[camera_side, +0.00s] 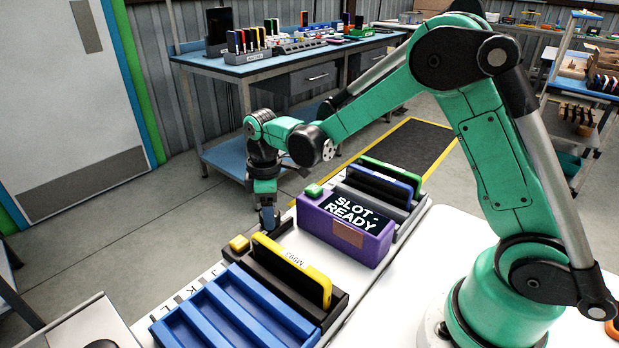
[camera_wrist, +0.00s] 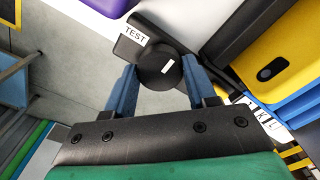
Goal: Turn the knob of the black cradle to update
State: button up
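The black cradle (camera_side: 338,302) stands beside the blue tray and holds a tilted yellow slab (camera_side: 292,270). In the wrist view the slab (camera_wrist: 285,50) is at the right. A round black knob (camera_wrist: 158,72) with a short white mark sits on a dark plate. A white label reading TEST (camera_wrist: 134,36) is at its upper left. My gripper (camera_wrist: 160,64) has its two blue fingers on either side of the knob; whether they touch it is unclear. In the side view my gripper (camera_side: 267,222) points down behind the cradle, and the knob is hidden.
A purple box (camera_side: 316,232) has a display reading SLOT - READY. Behind it stand dark holders with a blue slab and a green slab (camera_side: 392,166). The blue slotted tray (camera_side: 215,305) is at the front left.

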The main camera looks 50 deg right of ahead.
grip_shut()
jog(key=m, duration=0.4)
jog(key=shift+m, duration=0.3)
jog(key=m, duration=0.4)
dwell(0.3)
jog(key=o, duration=0.8)
grip_release()
jog(key=shift+c, duration=0.2)
